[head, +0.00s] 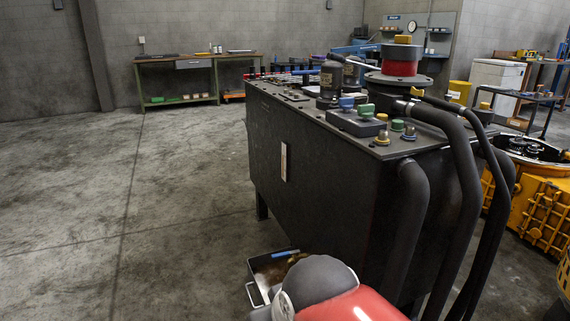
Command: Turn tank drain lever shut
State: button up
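The tank (320,175) is a large dark metal box on legs, filling the middle and right of the head view. A small blue bar (285,253) sticks out low at the tank's near end, over a shallow tray (257,279) on the floor. It looks like the drain lever, but it is too small to tell its turn position. Brownish liquid or dirt shows in the tray. A red and grey rounded link of my arm covers the bottom middle and hides part of the tray. My gripper is not in view.
Thick black hoses (463,180) run down the tank's near right corner. Valves and a red-banded cylinder (402,68) stand on its top. An orange casing (545,205) is at the right. A workbench (190,62) stands at the back wall. The floor at left is clear.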

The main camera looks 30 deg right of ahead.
aim_at(297, 251)
jog(key=i, duration=0.9)
